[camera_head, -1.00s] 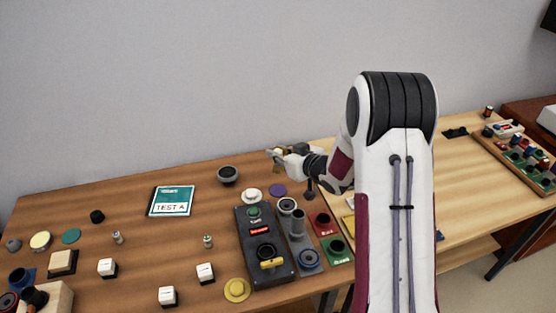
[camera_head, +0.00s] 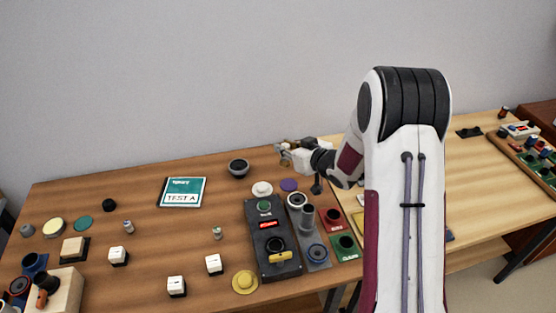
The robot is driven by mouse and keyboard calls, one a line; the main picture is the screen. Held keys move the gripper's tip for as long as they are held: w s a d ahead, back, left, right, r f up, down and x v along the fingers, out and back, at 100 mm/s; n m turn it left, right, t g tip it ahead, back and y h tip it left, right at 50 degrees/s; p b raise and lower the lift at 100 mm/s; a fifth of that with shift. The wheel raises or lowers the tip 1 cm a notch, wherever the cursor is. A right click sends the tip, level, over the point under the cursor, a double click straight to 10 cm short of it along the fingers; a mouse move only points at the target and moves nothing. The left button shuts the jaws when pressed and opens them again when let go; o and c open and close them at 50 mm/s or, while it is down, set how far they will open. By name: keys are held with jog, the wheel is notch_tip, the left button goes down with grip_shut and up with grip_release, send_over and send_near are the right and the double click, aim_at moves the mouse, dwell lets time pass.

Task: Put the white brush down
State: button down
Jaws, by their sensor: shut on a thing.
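My gripper (camera_head: 284,153) is at the end of my arm, over the back of the brown table (camera_head: 135,225), behind the grey control box. It is small in this view and seen from behind. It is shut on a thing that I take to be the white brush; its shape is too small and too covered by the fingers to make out. The gripper appears above the table top, apart from the things below it.
A grey control box (camera_head: 260,225), a white disc (camera_head: 262,189) and a purple disc (camera_head: 289,185) lie near the gripper. A dark round knob (camera_head: 238,168) and a TEST A booklet (camera_head: 183,192) are further left. Bare wood lies between booklet and knob.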

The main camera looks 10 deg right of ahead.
jog(key=w+a, duration=0.2)
jog(key=w, duration=0.6)
jog(key=shift+w+a+r, duration=0.3)
jog(key=shift+w+r, duration=0.05)
jog(key=shift+w, duration=0.05)
notch_tip(320, 180, down, 6)
dwell(0.5)
jog(key=shift+f, duration=0.2)
jog(key=shift+f, duration=1.8)
jog(key=shift+f, duration=0.1)
